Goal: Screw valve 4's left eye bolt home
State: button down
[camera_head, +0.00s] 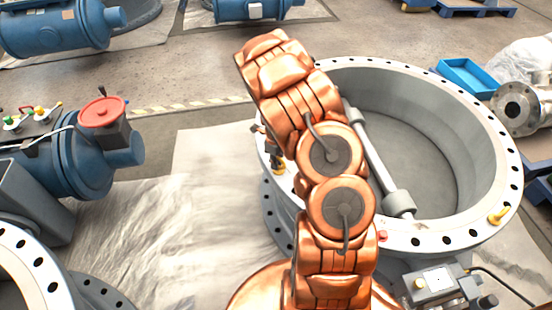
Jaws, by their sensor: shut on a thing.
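A large grey butterfly valve (487,120) lies flat at the right, its round flange facing up with dark bolt holes. I see no number on it. A yellow eye bolt (279,168) is at the left side of its flange, partly hidden by my arm. My gripper (274,154) shows only in small part there, beside my copper-coloured arm, and is shut on this eye bolt. How far the thread is in cannot be seen. A second yellow eye bolt (499,215) stands on the flange at the right.
A grey shaft (370,150) crosses the valve's opening. A grey actuator box (436,283) is at its front. A blue tray (468,76) is behind right. A blue actuator with a red handwheel (102,111) stands left. Pale sheeting (150,225) covers the floor between.

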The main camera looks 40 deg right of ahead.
jog(key=m+p, duration=0.1)
jog(key=m, duration=0.3)
jog(key=shift+d+m+p, duration=0.2)
jog(key=shift+m+p, duration=0.15)
jog(key=shift+m, duration=0.05)
dwell(0.4)
jog(key=c, duration=1.2)
grip_release()
jog(key=shift+r, duration=0.15)
notch_tip(320, 180, up, 12)
jog(key=shift+f, duration=0.15)
